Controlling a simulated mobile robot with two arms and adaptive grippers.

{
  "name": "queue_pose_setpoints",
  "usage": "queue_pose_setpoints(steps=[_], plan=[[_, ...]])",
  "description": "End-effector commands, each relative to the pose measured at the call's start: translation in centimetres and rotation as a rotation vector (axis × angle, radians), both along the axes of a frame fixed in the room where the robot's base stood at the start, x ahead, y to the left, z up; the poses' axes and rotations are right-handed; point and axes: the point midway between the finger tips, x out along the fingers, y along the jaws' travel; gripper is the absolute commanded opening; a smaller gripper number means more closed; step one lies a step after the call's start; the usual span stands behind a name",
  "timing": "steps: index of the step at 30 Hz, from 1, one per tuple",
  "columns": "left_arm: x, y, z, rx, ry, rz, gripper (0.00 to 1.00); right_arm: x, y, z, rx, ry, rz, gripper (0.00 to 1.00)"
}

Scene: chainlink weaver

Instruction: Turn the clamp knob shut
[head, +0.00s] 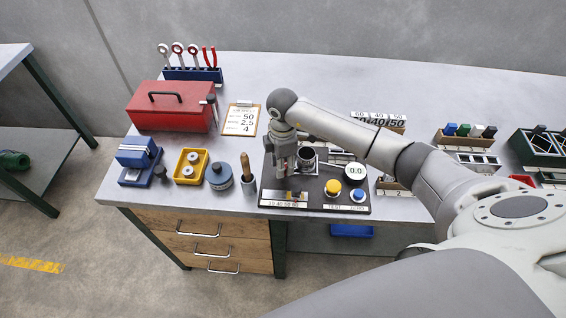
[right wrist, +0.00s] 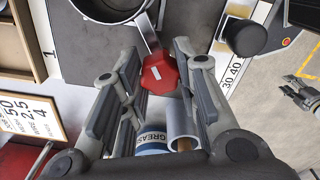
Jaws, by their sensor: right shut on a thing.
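The red clamp knob (right wrist: 160,73), with a small white mark on its face, sits between the fingertips of my right gripper (right wrist: 158,70) in the right wrist view. That gripper is shut on it. In the head view my right gripper (head: 285,166) points down at the left part of the black-based fixture (head: 312,205) and mostly hides the knob. A dark round cup (head: 305,157) stands just right of the gripper. A grey gripper, seemingly my left (right wrist: 303,92), shows small over the floor at the right edge of the right wrist view; its jaws are unclear.
The fixture carries a 0.0 dial (head: 355,172), a yellow button (head: 333,187) and a blue button (head: 358,195). A wood-handled tool in a holder (head: 248,180), a blue round tin (head: 219,176) and a yellow bin (head: 190,166) stand left. A red toolbox (head: 168,107) is behind.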

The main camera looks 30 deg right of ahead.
Motion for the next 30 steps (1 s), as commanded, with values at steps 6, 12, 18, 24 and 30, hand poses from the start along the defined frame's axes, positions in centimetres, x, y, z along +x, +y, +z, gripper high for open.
queue_pose_setpoints(steps=[6,12,18,24,30], plan=[[0.0,0.0,0.0,0.000,0.000,0.000,0.43,0.2,0.0,0.3,0.002,-0.007,-0.002,0.05],[0.0,0.0,0.0,0.000,0.000,0.000,0.43,0.2,0.0,0.3,0.002,-0.007,-0.001,0.40],[0.0,0.0,0.0,0.000,0.000,0.000,0.43,0.1,0.0,0.1,0.001,-0.004,-0.001,0.51],[-0.2,0.3,0.0,0.004,0.002,0.000,0.43,0.1,0.0,0.2,0.000,-0.003,0.000,0.51],[-0.1,0.2,0.0,0.002,0.002,0.000,0.43,0.2,0.0,2.3,0.002,-0.006,0.001,0.51]])
